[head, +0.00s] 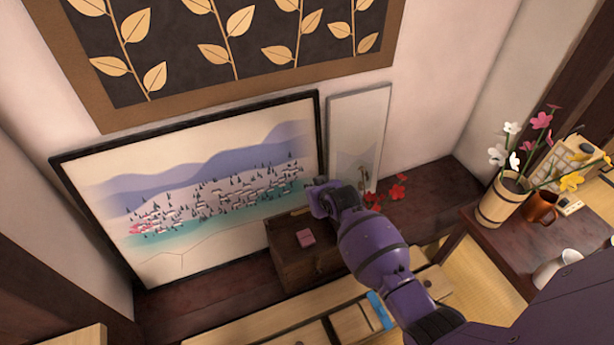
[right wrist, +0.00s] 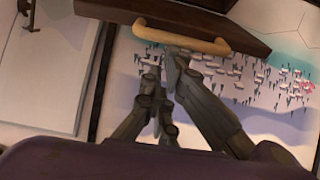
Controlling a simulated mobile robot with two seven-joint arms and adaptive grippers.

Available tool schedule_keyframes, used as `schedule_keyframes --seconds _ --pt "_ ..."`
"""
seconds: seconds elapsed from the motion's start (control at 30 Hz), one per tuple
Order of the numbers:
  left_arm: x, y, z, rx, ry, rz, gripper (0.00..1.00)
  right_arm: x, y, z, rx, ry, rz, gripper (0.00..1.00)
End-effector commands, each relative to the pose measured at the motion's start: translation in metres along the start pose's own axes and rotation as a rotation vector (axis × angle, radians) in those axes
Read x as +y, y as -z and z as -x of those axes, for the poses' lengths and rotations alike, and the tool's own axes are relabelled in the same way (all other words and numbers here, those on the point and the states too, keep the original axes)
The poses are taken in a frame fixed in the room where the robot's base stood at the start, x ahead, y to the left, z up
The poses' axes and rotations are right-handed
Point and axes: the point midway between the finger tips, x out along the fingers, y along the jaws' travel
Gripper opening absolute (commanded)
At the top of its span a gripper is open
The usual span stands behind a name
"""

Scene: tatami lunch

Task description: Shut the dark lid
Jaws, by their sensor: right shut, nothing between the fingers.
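A dark wooden box (head: 288,262) stands on the dark ledge against the wall, in front of the framed landscape picture. A small pink note lies on it. The box's dark lid (right wrist: 135,10) shows at the top of the right wrist view, with a pale wooden handle (right wrist: 180,36) along its edge. My right gripper (right wrist: 165,68) is shut and empty, its fingertips close to the handle; I cannot tell whether they touch it. In the head view my right gripper (head: 318,200) is at the box's back right, mostly hidden by its own wrist. The left gripper is not in view.
The landscape picture (head: 200,190) and a smaller white frame (head: 357,130) lean on the wall behind. Red flowers (head: 385,192) lie right of the gripper. A side table at right holds a flower bucket (head: 500,200) and a brown mug (head: 540,207).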

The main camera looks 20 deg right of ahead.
Motion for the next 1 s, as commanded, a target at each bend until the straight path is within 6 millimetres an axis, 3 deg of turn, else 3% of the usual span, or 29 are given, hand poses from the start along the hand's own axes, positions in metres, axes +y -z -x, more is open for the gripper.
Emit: schedule_keyframes --seconds 0.03,0.27,0.6,0.8,1.0 --pt "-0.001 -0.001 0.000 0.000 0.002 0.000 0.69 0.000 -0.020 0.004 0.037 -0.001 -0.001 0.00" --pt "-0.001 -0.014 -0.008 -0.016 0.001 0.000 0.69 0.000 -0.078 0.011 0.250 -0.002 -0.001 0.00" --pt "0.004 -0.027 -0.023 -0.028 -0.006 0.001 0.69 0.000 -0.153 0.004 0.247 -0.001 0.000 0.00" --pt "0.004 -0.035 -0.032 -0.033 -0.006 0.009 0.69 -0.001 -0.191 -0.009 0.247 -0.001 0.001 0.00" --pt "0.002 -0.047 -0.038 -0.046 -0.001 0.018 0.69 -0.001 -0.214 -0.021 0.249 -0.001 0.002 0.00"
